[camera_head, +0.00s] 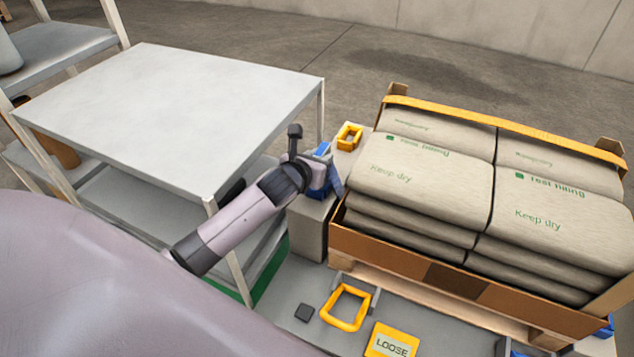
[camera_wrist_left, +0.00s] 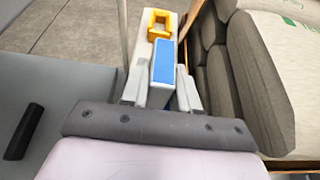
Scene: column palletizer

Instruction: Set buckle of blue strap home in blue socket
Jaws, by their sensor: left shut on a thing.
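My left gripper (camera_head: 318,168) is at the top of a grey post (camera_head: 312,222) between the white table and the stack of sacks. It is shut on a blue piece, which I take to be the buckle of the blue strap (camera_wrist_left: 163,62). In the left wrist view this piece has a flat blue face with pale edges and sits between the two fingers, just short of a yellow socket (camera_wrist_left: 158,22). The yellow socket also shows in the head view (camera_head: 349,136). I cannot tell the blue socket apart from the blue parts around the gripper. My right gripper is out of view.
A white table (camera_head: 175,105) stands left. A yellow frame (camera_head: 330,316) and a "LOOSE" plate (camera_head: 392,343) lie in front.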

